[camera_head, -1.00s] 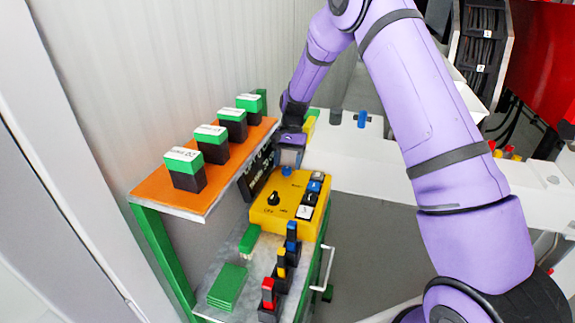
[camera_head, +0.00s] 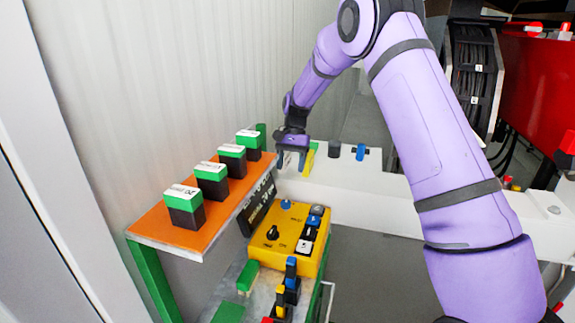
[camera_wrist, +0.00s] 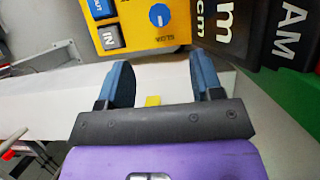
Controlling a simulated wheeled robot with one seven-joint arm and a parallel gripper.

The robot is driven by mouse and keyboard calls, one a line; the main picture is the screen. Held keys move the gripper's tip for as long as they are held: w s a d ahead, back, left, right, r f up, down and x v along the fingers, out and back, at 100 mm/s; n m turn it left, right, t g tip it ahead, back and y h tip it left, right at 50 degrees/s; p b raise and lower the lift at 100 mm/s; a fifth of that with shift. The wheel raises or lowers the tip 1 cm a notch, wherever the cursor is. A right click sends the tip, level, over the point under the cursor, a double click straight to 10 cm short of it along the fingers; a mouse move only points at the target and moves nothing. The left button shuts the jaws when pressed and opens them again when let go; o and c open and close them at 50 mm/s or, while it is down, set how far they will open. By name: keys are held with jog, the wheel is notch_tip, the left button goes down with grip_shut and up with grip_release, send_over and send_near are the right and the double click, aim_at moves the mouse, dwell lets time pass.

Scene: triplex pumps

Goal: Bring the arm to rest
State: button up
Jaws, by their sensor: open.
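My purple arm reaches in from the right in the head view. My gripper (camera_head: 291,160) hangs beyond the far end of the orange shelf, above and behind the yellow control box (camera_head: 290,238). In the wrist view the two blue-padded fingers (camera_wrist: 165,88) stand apart with nothing between them. The control box also shows at the top of the wrist view (camera_wrist: 135,40), with a blue knob (camera_wrist: 159,16), apart from the fingers.
An orange shelf (camera_head: 153,225) holds several green-topped black blocks beside the wall. Black lettered signs (camera_head: 262,205) stand behind the box. A white ledge (camera_head: 390,180) bears a blue part (camera_head: 360,152). Coloured switches (camera_head: 291,275) stand in front. Red machinery (camera_head: 540,80) is at right.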

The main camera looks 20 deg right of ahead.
jog(key=shift+r, duration=0.1)
jog(key=s+d+r+n+t+h, duration=0.1)
jog(key=s+d+r+n+t, duration=0.2)
jog(key=s+r, duration=1.55)
jog(key=s+r+n+t, duration=0.2)
jog(key=s+t, duration=0.1)
jog(key=s, duration=0.8)
jog(key=s+d+r+n+t+h, duration=0.1)
jog(key=s+n+t, duration=0.1)
jog(key=s, duration=1)
jog(key=shift+s+r+t+h, duration=0.3)
jog(key=shift+r+t, duration=0.1)
